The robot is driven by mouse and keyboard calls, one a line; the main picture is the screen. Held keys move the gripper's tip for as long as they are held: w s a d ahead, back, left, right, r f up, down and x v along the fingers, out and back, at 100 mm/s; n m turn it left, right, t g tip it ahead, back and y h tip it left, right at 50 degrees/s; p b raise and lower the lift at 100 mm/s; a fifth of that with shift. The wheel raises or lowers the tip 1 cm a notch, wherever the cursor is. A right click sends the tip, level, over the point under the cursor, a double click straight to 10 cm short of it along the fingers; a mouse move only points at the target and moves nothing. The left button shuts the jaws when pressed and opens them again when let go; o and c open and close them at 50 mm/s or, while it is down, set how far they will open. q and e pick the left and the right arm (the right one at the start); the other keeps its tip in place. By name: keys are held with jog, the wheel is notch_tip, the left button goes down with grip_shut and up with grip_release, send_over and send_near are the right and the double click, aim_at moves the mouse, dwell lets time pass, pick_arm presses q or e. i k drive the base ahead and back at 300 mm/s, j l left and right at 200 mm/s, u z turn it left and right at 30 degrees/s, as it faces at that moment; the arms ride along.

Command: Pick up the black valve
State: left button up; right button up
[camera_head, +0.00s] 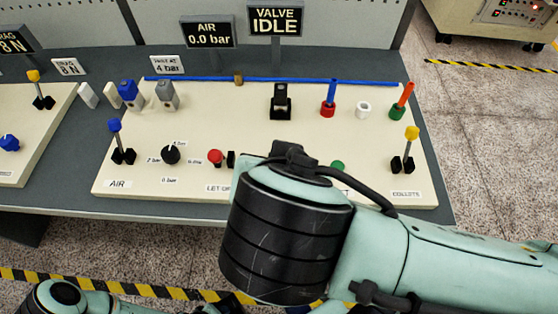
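The black valve (281,104) stands upright on the cream panel, below the sign reading VALVE IDLE. It has a square black base and a paler top. My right arm comes in from the right and crosses the front of the panel, hiding part of its lower edge and labels. Its gripper fingers do not show. Only a small piece of my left arm shows at the bottom left, and its gripper is out of view. Nothing is seen touching the valve.
A red holder with a blue peg (329,98), a white ring (363,108) and a green holder with an orange peg (401,101) stand right of the valve. A blue rod (320,81) lies behind it. Levers (411,140), a black knob (171,154) and a red button (216,156) line the front.

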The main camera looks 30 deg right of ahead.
aim_at(280, 92)
jog(key=k+j, duration=0.7)
jog(key=k, duration=0.2)
